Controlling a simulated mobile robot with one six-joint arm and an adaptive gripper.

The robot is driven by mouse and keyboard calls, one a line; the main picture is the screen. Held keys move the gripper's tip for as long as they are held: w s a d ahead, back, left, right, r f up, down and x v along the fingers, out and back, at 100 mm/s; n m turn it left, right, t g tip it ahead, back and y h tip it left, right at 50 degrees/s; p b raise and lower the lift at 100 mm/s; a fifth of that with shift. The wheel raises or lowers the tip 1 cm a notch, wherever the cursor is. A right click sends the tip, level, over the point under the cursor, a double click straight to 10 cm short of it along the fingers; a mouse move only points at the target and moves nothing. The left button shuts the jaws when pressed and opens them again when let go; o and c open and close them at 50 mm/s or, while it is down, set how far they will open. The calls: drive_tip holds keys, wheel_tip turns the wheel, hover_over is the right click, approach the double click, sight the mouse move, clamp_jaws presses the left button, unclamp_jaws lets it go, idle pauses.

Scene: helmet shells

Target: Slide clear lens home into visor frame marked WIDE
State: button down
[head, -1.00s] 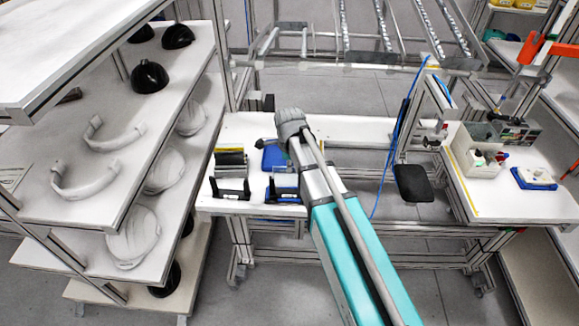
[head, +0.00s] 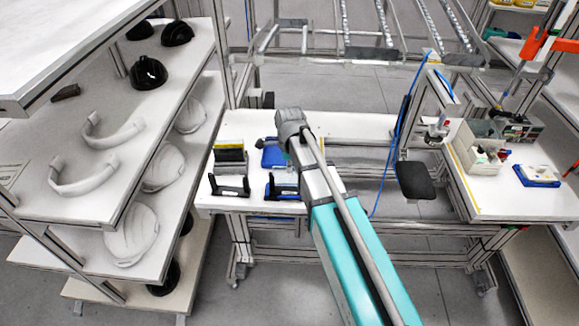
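Two small black stands, which look like visor frames, are on the white bench: one at left (head: 229,186), one at right (head: 271,187) partly behind my arm. I cannot read any marking, so I cannot tell which is WIDE. A pale bluish patch shows within the right frame; I cannot tell whether it is the clear lens. My arm reaches over the bench and its grey wrist ends above the right frame and a blue item. My gripper is hidden behind the wrist and arm, so its fingers and anything in them do not show.
A dark block with a yellow top (head: 230,153) and a blue item (head: 273,153) are behind the frames. Shelves with helmet shells (head: 149,73) stand close at left. A blue cable and black pad (head: 414,181) hang at right. A side table (head: 495,200) holds bins.

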drive_tip(key=shift+f+b, duration=1)
drive_tip(key=shift+f, duration=0.1)
drive_tip(key=c, duration=0.7)
unclamp_jaws()
drive_tip(key=shift+r, duration=0.15)
wheel_tip(320, 180, up, 14)
drive_tip(key=p, duration=1.4)
idle(0.6)
